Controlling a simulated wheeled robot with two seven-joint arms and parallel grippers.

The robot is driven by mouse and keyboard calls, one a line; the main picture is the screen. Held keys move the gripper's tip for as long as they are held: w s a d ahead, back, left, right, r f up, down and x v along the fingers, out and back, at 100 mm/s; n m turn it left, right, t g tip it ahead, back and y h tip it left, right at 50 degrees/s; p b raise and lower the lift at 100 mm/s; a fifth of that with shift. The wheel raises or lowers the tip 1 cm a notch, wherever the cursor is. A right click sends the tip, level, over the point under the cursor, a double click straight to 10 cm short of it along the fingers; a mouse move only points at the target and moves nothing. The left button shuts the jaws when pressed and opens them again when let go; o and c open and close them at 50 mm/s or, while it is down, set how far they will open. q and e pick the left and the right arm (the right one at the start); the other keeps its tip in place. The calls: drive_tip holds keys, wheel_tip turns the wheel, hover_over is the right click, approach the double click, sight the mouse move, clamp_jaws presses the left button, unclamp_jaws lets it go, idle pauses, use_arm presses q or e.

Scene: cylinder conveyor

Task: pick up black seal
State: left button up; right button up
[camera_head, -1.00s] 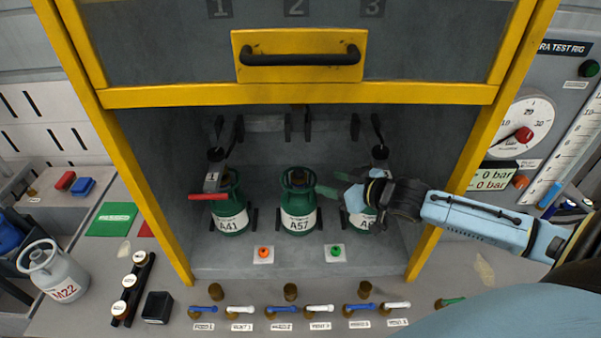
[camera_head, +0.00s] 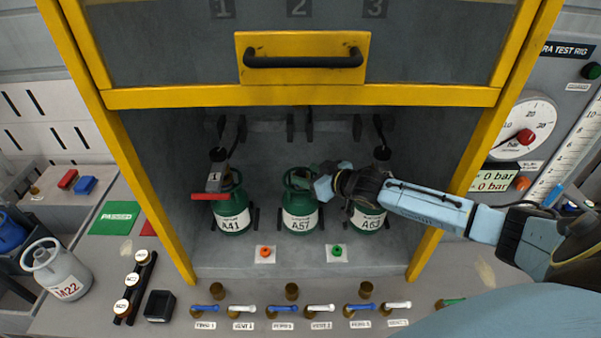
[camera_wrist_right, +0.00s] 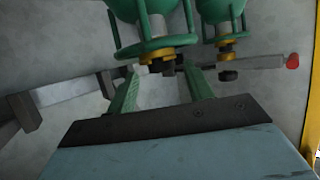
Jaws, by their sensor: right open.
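I cannot identify the black seal for certain. In the right wrist view, a small dark part (camera_wrist_right: 168,67) is at the end of a brass valve (camera_wrist_right: 165,54), under a green cylinder collar. It appears between the tips of my right gripper's green fingers; contact cannot be judged. My right gripper (camera_wrist_right: 160,80) is open. In the head view the right gripper (camera_head: 306,178) is at the top of the middle green cylinder A57 (camera_head: 300,219), inside the yellow-framed cabinet. Its wrist partly covers the right cylinder A63 (camera_head: 368,221). My left gripper is not in view.
Cylinder A41 (camera_head: 232,221), with a red-ended clamp (camera_head: 205,197), stands at left. An orange ring (camera_head: 265,252) and a green ring (camera_head: 337,250) lie on white cards in front. The raised yellow-framed door (camera_head: 300,97) is above. A black box (camera_head: 159,306) stands outside.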

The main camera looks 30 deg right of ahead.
drive_tip(key=shift+w+a+f, duration=0.15)
drive_tip(key=shift+w+f, duration=0.1)
drive_tip(key=shift+w, duration=0.25)
clamp_jaws()
drive_tip(key=shift+r, duration=0.1)
